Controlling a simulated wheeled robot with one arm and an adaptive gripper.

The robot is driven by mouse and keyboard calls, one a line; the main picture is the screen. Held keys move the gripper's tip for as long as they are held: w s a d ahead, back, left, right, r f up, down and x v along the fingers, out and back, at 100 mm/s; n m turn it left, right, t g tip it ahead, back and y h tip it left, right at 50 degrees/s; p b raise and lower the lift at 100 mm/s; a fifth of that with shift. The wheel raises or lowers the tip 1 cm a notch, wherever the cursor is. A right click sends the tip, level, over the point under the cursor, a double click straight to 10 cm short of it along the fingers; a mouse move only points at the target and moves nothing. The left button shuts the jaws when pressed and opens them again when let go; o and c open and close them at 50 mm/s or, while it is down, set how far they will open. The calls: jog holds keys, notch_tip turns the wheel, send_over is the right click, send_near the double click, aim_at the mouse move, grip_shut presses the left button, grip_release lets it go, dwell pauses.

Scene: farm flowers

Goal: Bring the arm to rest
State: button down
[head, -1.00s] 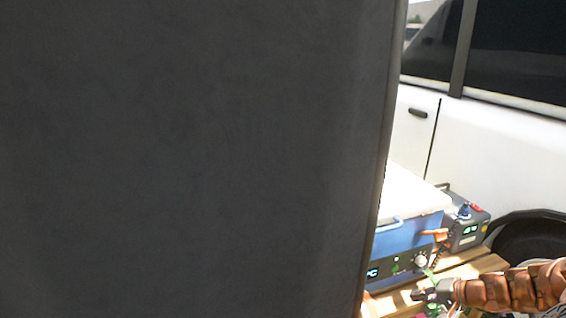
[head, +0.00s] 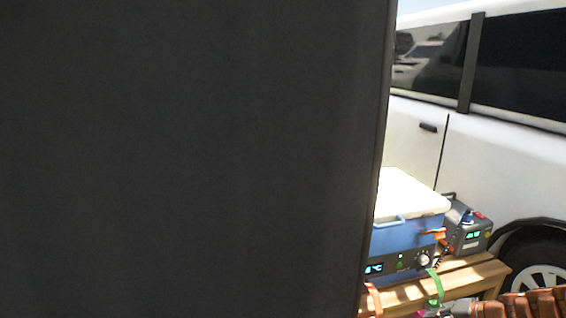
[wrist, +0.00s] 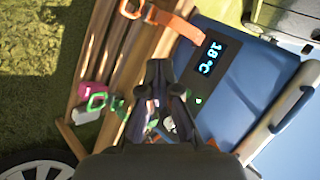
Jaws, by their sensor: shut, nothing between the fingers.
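My gripper (wrist: 166,90) is at the middle of the wrist view, its dark fingers together with nothing held. The wrist view looks down past it at a wooden bench and a blue cooler with a lit display.
A large dark surface (head: 190,160) fills most of the head view and hides what lies behind. The blue cooler (head: 403,236) with a white lid and a grey power box (head: 470,236) stand on the bench. A white van (head: 500,160) is behind.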

jog(key=s+a+r+n+g+p, duration=0.2)
jog(key=s+a+r+p, duration=0.25)
jog(key=a+r, duration=0.4)
jog(key=s+a+r+n+g+p, duration=0.2)
jog(key=s+a+r+p, duration=0.1)
jog(key=a+r+p, duration=0.5)
jog(key=s+a+r+n+g+p, duration=0.2)
jog(key=s+a+r+p, duration=0.15)
jog(key=a+r, duration=0.45)
jog(key=s+d+r+n+g+h+p, duration=0.1)
jog(key=s+r+h+p, duration=0.5)
jog(key=s+r+p, duration=1.1)
jog(key=s+d+r+g, duration=0.1)
jog(key=s+r+g, duration=0.1)
jog(key=s+r, duration=0.3)
jog(key=shift+s+n, duration=0.4)
jog(key=shift+s, duration=0.55)
jog(key=shift+d, duration=0.1)
